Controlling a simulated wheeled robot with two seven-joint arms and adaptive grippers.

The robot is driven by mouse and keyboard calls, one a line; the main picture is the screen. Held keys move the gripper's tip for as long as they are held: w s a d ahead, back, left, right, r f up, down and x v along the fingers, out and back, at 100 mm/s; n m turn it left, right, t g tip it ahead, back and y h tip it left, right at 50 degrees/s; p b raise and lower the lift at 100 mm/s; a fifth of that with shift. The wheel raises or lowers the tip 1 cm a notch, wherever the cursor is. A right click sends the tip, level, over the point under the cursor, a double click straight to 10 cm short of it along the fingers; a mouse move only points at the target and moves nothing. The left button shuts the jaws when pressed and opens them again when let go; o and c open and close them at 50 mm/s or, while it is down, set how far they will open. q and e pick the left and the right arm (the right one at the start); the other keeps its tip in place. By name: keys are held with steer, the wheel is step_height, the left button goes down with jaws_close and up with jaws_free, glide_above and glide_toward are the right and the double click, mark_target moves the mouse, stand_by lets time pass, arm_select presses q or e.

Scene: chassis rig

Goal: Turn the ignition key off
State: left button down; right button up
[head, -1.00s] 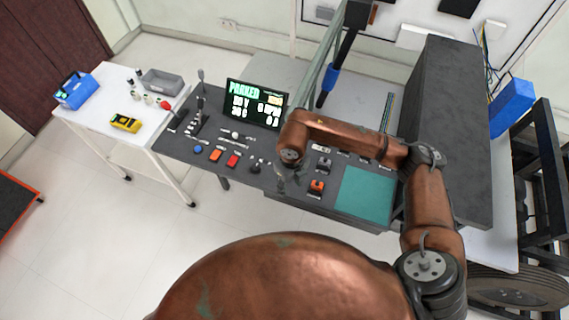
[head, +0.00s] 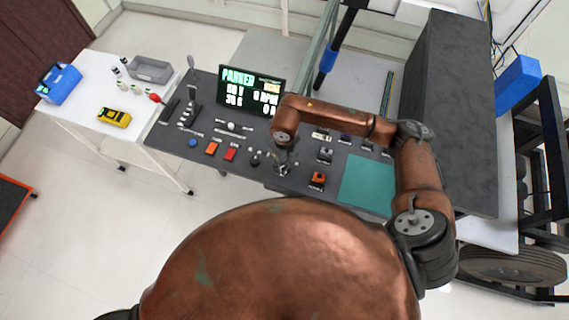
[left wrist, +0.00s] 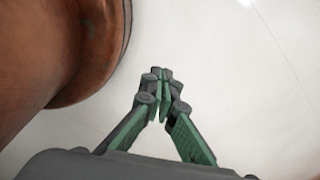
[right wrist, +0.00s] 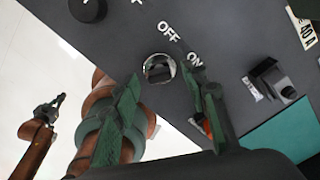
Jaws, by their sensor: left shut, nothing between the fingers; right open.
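The ignition key (right wrist: 158,68) is a dark grip in a silver ring on the dark panel, in the right wrist view. The words OFF and ON are printed beside it; which one the key points to is hard to tell. My right gripper (right wrist: 160,82) is open, its two green-padded fingers on either side of the key in the picture. I cannot tell whether they touch it. My left gripper (left wrist: 161,74) is shut and empty over the white floor.
The console (head: 215,118) carries several buttons and levers, and a screen (head: 249,94) reading PARKED. An orange switch (head: 317,179) and a teal pad (head: 366,186) lie right of the right gripper. A white table (head: 85,110) stands left, a large dark box (head: 450,110) right.

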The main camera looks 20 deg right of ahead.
steer(key=shift+f, duration=0.5)
steer(key=c, duration=0.7)
arm_select(q)
steer(key=shift+w, duration=0.85)
arm_select(e)
jaws_close()
